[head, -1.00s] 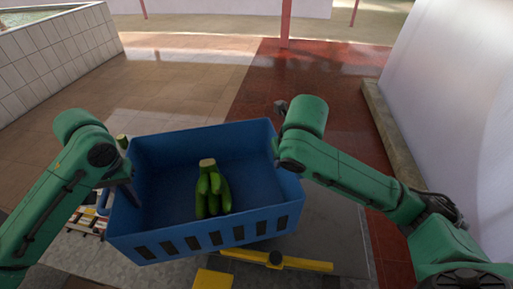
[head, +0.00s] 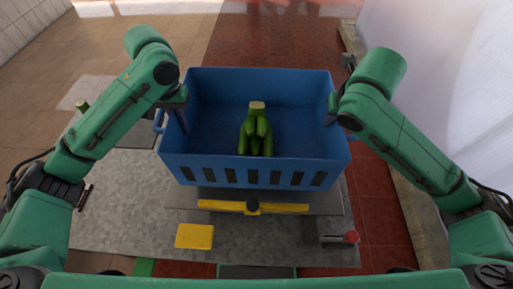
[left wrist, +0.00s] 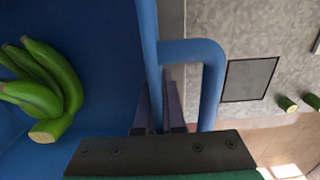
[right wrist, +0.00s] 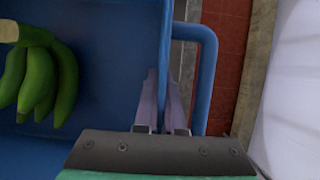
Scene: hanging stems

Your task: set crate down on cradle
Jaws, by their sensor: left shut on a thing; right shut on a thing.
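The blue crate (head: 255,172) has slotted sides and a loop handle at each end. It holds a green banana bunch (head: 256,132), which also shows in the left wrist view (left wrist: 48,85) and right wrist view (right wrist: 45,75). My left gripper (head: 184,125) is shut on the crate's left side wall by the handle (left wrist: 212,80). My right gripper (head: 332,115) is shut on the right side wall by the other handle (right wrist: 208,75). A grey platform (head: 325,202) with a yellow bar (head: 285,208) shows below the crate's front, possibly the cradle. The crate hides the rest; contact cannot be told.
A grey speckled surface (head: 120,215) spreads below and left. A white curved wall (head: 435,90) and a kerb (head: 400,165) stand right. Tiled floor is open behind.

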